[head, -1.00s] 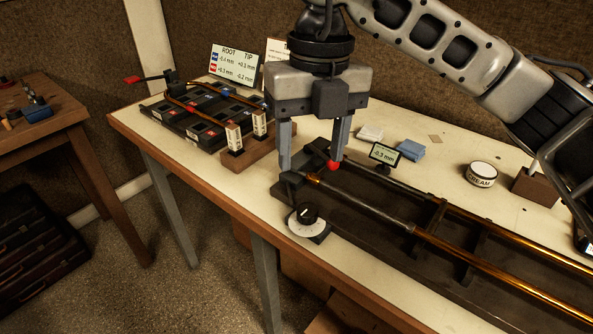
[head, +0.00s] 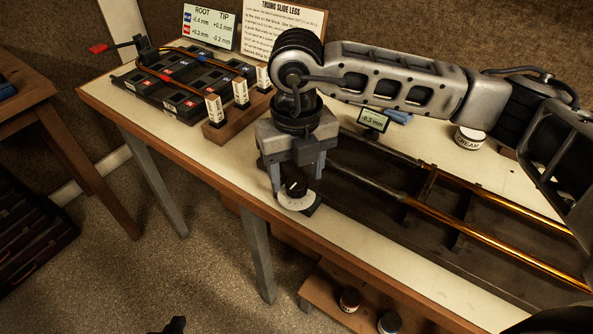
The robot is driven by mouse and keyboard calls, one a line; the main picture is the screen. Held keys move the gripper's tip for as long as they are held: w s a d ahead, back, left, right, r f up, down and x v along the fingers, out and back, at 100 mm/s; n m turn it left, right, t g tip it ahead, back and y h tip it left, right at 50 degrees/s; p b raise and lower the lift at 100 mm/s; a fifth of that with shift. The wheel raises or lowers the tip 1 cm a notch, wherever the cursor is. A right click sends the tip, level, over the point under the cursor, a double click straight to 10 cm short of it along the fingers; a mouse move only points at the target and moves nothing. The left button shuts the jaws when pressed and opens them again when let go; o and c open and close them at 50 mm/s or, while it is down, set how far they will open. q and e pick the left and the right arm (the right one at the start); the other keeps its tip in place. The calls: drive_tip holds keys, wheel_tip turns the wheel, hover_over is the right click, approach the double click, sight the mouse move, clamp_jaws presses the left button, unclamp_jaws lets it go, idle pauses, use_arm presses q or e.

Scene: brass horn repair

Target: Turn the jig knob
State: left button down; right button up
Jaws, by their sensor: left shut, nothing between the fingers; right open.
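The jig knob is a black knob (head: 297,188) on a round white dial (head: 296,202), at the near left end of the dark jig (head: 385,226). My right gripper (head: 296,184) points down over it, fingers apart, one on each side of the knob. I cannot tell whether the fingers touch it. The small jig display (head: 372,120) reads -0.3 mm. Brass slide tubes (head: 480,226) lie along the jig. Only the dark tip of my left gripper (head: 173,325) shows at the bottom edge, shut and empty.
A black rack (head: 160,95) with red and blue labels stands at the back left, beside a wooden block (head: 238,118) with white tags. A ROOT/TIP sign (head: 209,27) stands behind. A cream jar (head: 469,138) is at the right. A low shelf (head: 325,289) holds jars.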

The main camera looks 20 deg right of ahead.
drive_tip(key=shift+f, duration=0.7)
drive_tip(key=c, duration=1)
